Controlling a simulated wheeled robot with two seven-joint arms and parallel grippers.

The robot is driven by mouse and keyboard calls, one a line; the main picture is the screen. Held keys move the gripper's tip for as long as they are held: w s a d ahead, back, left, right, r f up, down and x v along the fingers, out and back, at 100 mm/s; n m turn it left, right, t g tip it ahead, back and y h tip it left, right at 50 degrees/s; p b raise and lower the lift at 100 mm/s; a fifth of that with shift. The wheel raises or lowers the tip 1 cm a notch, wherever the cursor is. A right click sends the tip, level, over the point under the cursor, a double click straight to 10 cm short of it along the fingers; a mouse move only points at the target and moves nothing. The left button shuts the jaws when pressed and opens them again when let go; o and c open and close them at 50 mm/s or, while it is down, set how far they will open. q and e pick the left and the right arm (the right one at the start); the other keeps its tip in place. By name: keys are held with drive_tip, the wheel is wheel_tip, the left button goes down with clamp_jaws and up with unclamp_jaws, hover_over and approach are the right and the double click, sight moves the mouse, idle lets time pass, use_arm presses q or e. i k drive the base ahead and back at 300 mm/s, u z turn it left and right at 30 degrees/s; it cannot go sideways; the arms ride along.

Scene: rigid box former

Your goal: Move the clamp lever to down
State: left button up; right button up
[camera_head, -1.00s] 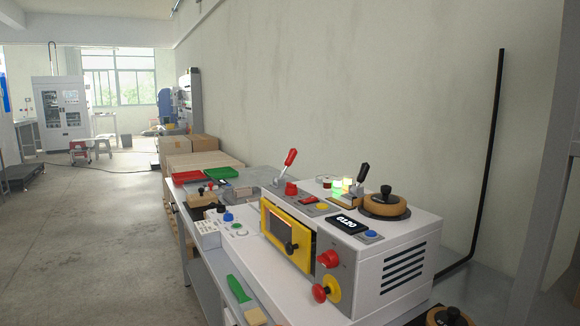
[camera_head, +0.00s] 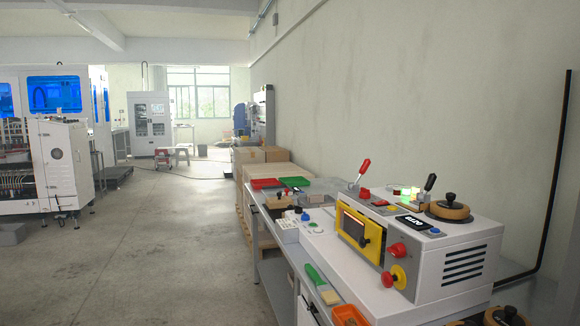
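The white box former machine (camera_head: 440,262) stands on a bench at the right. Two levers rise from its top: a red-handled lever (camera_head: 363,170) toward the back left and a black-handled lever (camera_head: 429,184) farther right. Both handles point up and lean a little to the right. I cannot tell from this view which one is the clamp lever. Neither of my grippers is in view.
A yellow-framed window (camera_head: 371,232), red knobs and a round tan wheel (camera_head: 447,210) are on the machine. Red and green trays (camera_head: 295,181) and cardboard boxes (camera_head: 248,155) lie behind. The floor (camera_head: 150,240) at left is clear.

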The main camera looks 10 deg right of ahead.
sight(367, 162)
drive_tip(key=u, duration=1.4)
drive_tip(key=i, duration=1.65)
drive_tip(key=z, duration=0.35)
